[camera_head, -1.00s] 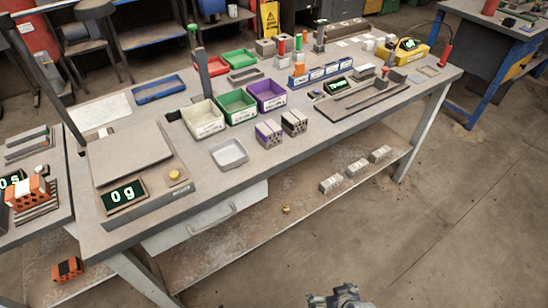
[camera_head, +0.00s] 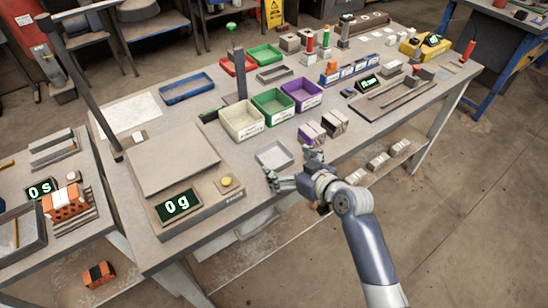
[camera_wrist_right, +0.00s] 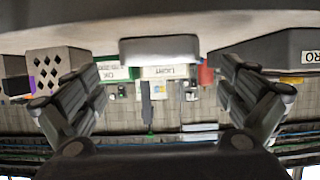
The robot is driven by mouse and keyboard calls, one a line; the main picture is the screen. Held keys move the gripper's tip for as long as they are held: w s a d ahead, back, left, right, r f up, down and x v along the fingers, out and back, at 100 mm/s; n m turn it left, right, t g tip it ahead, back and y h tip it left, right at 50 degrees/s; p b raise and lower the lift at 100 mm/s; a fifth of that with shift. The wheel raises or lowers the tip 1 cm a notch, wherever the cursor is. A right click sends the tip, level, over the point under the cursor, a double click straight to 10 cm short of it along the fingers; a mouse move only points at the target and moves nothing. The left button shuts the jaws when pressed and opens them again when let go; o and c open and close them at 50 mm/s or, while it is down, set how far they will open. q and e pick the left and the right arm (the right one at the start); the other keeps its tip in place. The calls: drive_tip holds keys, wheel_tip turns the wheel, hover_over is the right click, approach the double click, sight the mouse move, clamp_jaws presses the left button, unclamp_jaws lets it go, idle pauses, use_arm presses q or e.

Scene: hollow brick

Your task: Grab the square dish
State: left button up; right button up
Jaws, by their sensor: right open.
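The square dish (camera_head: 274,155) is a small pale grey tray. It lies flat near the front edge of the workbench, between the scale and the hollow bricks. My right gripper (camera_head: 290,167) is open and empty at the near side of the dish, with its fingers spread toward it. I cannot tell whether they touch it. In the right wrist view, which looks upside down, the dish (camera_wrist_right: 159,50) shows ahead, midway between the two open fingers (camera_wrist_right: 160,72). My left gripper is not in view.
A scale (camera_head: 178,203) reading 0 g stands left of the dish. Hollow bricks (camera_head: 312,133) stand close to its right. Cream (camera_head: 242,135), green (camera_head: 273,117) and purple (camera_head: 302,104) bins stand behind.

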sight(266, 149)
drive_tip(key=shift+w+a+f, duration=0.1)
drive_tip(key=shift+w+a, duration=0.2)
drive_tip(key=shift+w, duration=0.1)
drive_tip(key=shift+w+a, duration=0.2)
drive_tip(key=shift+w, duration=0.05)
drive_tip(key=x, duration=0.2)
drive_tip(key=p+x, duration=0.1)
drive_tip(key=shift+w+a+r, duration=0.15)
drive_tip(key=shift+r, duration=0.1)
drive_tip(key=shift+w+a+f, duration=0.3)
drive_tip(key=shift+w, duration=0.2)
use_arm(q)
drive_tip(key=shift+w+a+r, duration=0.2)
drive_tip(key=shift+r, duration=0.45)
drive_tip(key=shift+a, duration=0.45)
use_arm(e)
drive_tip(key=c, duration=1.2)
